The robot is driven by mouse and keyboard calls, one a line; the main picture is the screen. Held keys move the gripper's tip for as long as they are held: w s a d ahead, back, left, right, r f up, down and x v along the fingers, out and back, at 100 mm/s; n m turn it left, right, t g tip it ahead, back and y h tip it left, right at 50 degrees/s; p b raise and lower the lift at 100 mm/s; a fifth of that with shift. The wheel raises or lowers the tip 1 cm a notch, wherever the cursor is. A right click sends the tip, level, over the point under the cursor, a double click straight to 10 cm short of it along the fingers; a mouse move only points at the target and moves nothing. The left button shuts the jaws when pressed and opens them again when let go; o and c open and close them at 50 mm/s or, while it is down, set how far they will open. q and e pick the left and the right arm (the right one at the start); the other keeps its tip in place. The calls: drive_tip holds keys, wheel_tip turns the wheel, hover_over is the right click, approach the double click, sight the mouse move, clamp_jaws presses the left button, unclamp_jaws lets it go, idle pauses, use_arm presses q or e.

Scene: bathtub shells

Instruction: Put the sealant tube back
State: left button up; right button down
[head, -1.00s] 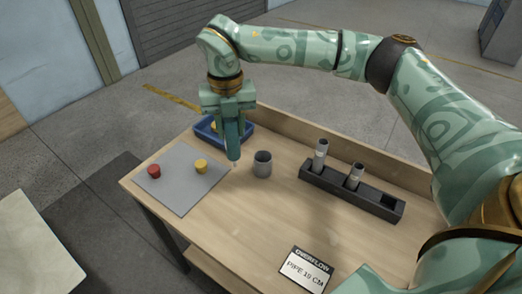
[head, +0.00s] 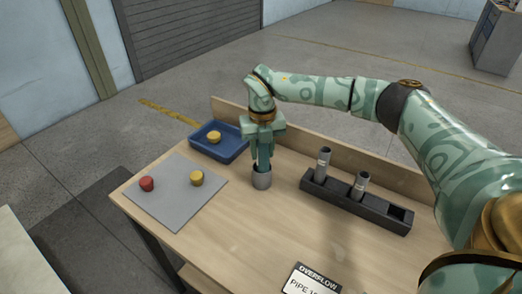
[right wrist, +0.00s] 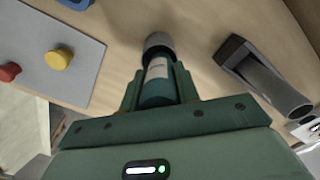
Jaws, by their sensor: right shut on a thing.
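My right gripper (head: 264,147) is shut on the sealant tube (head: 264,160), a teal tube held upright with its tip down. The grey cup (head: 261,181) stands on the table directly beneath it. The tube's lower end meets the cup's mouth in the head view; how far it is inside, I cannot tell. In the right wrist view the tube (right wrist: 157,88) shows a pale label between the fingers, with the cup (right wrist: 158,42) beyond its end. My left gripper is not in view.
A grey mat (head: 178,207) holds a red cap (head: 147,184) and a yellow cap (head: 196,178). A blue tray (head: 232,153) holds another yellow cap (head: 214,137). A dark rack (head: 339,198) with two grey pipes stands right. An overflow sign (head: 311,282) lies at the front.

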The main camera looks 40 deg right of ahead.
drive_tip(key=c, duration=1)
unclamp_jaws()
drive_tip(key=shift+s+a+r, duration=0.1)
drive_tip(key=shift+s+r, duration=0.05)
drive_tip(key=shift+r, duration=0.1)
wheel_tip(320, 180, up, 12)
drive_tip(key=p, duration=0.3)
